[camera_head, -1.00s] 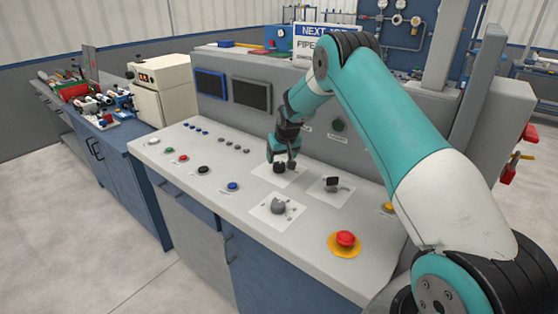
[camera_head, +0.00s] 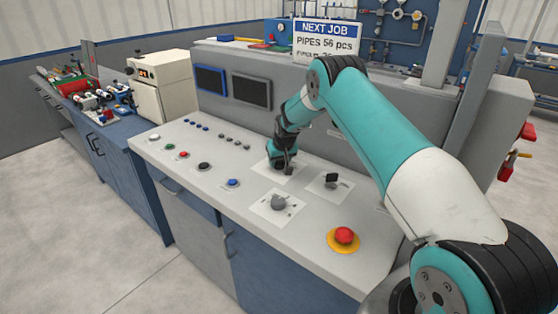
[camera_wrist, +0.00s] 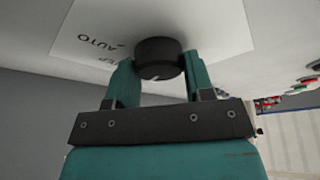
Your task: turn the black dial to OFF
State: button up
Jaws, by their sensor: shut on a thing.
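The black dial (camera_wrist: 158,58) is a round knob on a white plate (camera_wrist: 215,25), seen in the wrist view. A light mark shows on its edge. The plate carries the word AUTO and a second label, partly hidden by a finger and too unclear to read. My gripper (camera_wrist: 158,73) has a teal finger on each side of the dial and is shut on it. In the head view my gripper (camera_head: 282,168) reaches down to the rear white plate (camera_head: 273,173) on the panel and mostly hides the dial there.
A black-topped switch (camera_head: 332,179) stands right of my gripper, and a grey knob (camera_head: 279,202) in front of it. A red mushroom button (camera_head: 344,235) on a yellow base is at the front right. Several small buttons line the left. An upright console wall (camera_head: 300,125) rises behind.

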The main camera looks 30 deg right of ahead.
jog(key=n+b, duration=0.1)
jog(key=b, duration=0.1)
jog(key=n+y+b, duration=0.1)
jog(key=n+b, duration=0.1)
jog(key=shift+d+f, duration=0.1)
jog(key=shift+f, duration=0.15)
jog(key=n+y+b, duration=0.1)
jog(key=n, duration=0.1)
jog(key=n+b, duration=0.2)
jog(key=shift+r+n+g+y, duration=0.2)
jog(key=shift+n+g+y, duration=0.2)
jog(key=shift+b, duration=0.3)
jog(key=o, duration=0.9)
jog(key=shift+o, duration=0.2)
jog(key=shift+r, duration=0.15)
jog(key=b+v, duration=0.2)
jog(key=v, duration=1.5)
jog(key=shift+d, duration=0.2)
jog(key=shift+s, duration=0.15)
